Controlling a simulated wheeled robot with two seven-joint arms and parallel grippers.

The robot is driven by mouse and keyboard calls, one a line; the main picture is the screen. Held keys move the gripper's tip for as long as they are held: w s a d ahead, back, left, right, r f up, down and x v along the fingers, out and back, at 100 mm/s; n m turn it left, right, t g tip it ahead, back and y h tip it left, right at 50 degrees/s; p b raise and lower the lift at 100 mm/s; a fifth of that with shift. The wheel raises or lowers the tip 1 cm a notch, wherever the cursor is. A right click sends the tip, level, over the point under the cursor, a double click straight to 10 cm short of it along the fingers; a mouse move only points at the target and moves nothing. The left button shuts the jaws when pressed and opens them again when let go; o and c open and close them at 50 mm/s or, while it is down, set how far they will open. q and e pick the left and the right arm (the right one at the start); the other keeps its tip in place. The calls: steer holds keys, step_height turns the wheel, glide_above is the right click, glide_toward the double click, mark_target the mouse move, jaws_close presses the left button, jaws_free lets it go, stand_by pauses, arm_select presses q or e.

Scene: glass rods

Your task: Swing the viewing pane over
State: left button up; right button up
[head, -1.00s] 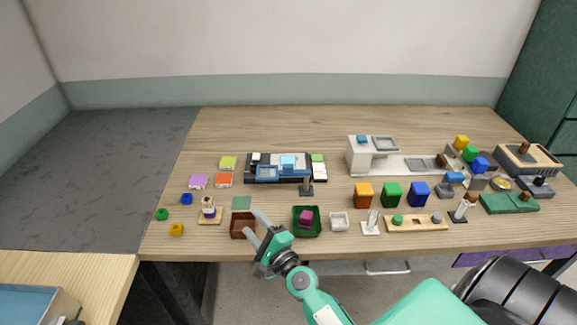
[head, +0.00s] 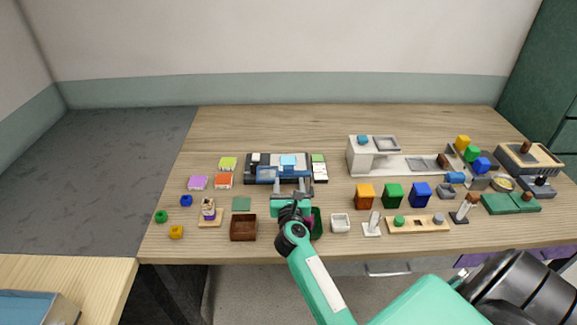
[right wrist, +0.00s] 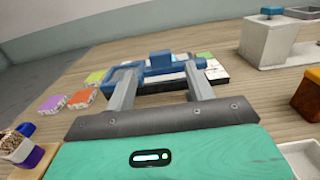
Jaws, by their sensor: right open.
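The viewing pane seems to be the blue-framed piece (head: 267,174) on the front left of a dark and white device (head: 319,172). In the right wrist view, a blue frame (right wrist: 124,76) and a blue block (right wrist: 160,61) show on the device. My right gripper (head: 291,184) is open, with its fingers pointing at the device's front edge. In the right wrist view the fingers (right wrist: 160,78) stand wide apart with nothing gripped between them. The left finger overlaps the blue frame; I cannot tell whether they touch. My left gripper is out of view.
A brown box (head: 243,228) and a green tray (head: 317,224) lie near my right arm. Purple (head: 198,183), orange (head: 223,181) and lime (head: 228,163) pieces lie left of the device. A white machine (head: 358,160) stands to the right. The table behind is clear.

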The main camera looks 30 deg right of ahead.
mark_target(289, 170)
steer(key=x, duration=0.8)
steer(key=shift+w, duration=0.15)
jaws_close()
